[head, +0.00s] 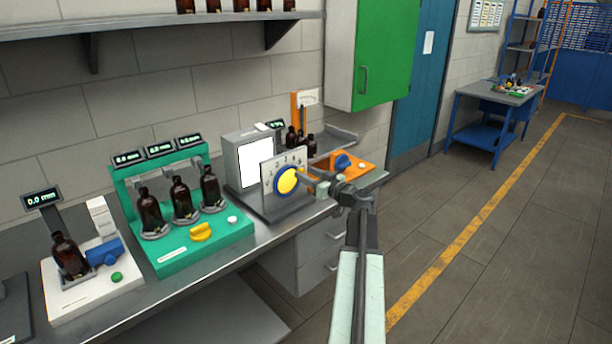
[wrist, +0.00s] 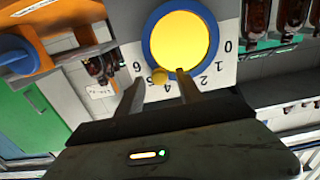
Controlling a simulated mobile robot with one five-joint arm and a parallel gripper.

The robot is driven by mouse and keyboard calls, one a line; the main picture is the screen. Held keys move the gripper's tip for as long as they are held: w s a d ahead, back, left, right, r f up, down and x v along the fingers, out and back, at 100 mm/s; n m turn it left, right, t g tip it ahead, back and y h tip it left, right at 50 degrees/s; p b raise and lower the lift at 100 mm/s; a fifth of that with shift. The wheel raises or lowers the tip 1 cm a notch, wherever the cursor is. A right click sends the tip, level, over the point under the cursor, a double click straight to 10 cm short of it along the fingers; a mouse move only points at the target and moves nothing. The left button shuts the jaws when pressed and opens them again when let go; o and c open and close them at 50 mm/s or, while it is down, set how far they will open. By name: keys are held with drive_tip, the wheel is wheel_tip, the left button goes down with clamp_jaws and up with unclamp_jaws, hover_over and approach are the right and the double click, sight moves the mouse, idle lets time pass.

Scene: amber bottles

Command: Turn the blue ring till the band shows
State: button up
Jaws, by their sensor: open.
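The blue ring (head: 277,187) surrounds a yellow disc (head: 289,181) on an upright pale dial plate (head: 268,170). In the wrist view the blue ring (wrist: 146,37) and its yellow disc (wrist: 180,35) are large, and the plate's numbers appear upside down. A small yellow knob (wrist: 160,76) sits at the ring's edge near the 4 and 5. My gripper (wrist: 160,79) is open, its fingertips on either side of this knob. I cannot tell whether they touch it. In the head view my gripper (head: 323,187) is just right of the dial. I cannot make out a band.
A grey box with a white screen (head: 256,157) stands behind the dial. A green stand (head: 205,240) with amber bottles is on the left. An orange station with a blue knob (head: 343,161) is close behind my gripper. Open floor (head: 500,270) lies right.

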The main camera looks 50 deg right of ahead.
drive_tip(key=shift+w, duration=0.25)
clamp_jaws()
drive_tip(key=f+m+b, duration=0.1)
drive_tip(key=m, duration=0.1)
drive_tip(key=d+f+m+b, duration=0.1)
drive_tip(key=m, duration=0.2)
drive_tip(key=shift+s+d, duration=0.1)
unclamp_jaws()
